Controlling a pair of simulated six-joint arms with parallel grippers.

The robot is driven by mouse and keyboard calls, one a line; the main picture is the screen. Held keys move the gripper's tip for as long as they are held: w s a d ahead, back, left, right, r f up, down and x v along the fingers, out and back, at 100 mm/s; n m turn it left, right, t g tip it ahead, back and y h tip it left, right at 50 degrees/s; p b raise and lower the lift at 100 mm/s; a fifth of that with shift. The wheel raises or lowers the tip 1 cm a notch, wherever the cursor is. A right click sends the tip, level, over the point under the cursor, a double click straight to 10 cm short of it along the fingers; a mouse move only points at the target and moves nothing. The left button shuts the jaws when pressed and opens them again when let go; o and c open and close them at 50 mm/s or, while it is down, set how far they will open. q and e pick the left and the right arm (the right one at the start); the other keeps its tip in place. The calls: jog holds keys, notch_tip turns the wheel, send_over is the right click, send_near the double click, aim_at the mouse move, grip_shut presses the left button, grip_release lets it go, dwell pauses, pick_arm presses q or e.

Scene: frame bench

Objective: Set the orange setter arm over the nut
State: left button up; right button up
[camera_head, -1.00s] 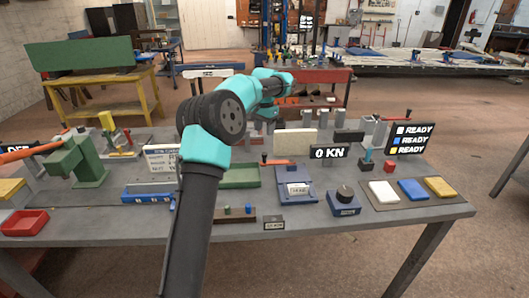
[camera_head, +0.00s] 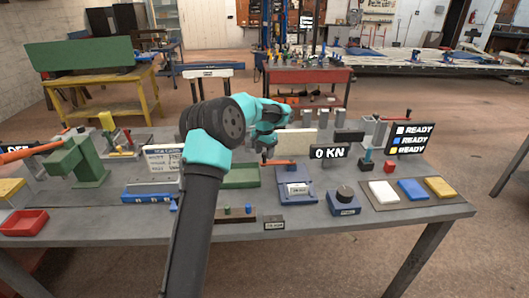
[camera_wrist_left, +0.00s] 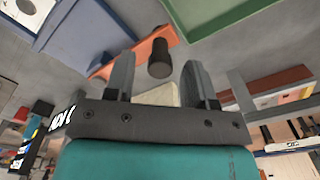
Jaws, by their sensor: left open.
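The orange setter arm (camera_head: 278,162) shows as a short orange bar near the middle of the bench in the head view, partly covered by my gripper. In the left wrist view the orange bar (camera_wrist_left: 138,56) lies beyond the fingertips. A dark round knob (camera_wrist_left: 160,60) stands out from it, between the two fingers in the picture. My left gripper (camera_head: 266,157) points down at the bar; it also shows in the wrist view (camera_wrist_left: 159,76), with its fingers apart on either side of the knob. No contact is visible. I cannot make out the nut. My right gripper is not in view.
A blue fixture (camera_head: 294,187) and a blue block with a black dial (camera_head: 344,202) stand in front. A black display (camera_head: 330,152) reads 0 KN. A green tray (camera_head: 240,176) is left of the gripper. Coloured pads (camera_head: 412,190) lie at right.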

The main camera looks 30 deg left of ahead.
pick_arm(q)
jog(key=shift+c, duration=0.5)
grip_shut()
jog(key=shift+s, duration=0.15)
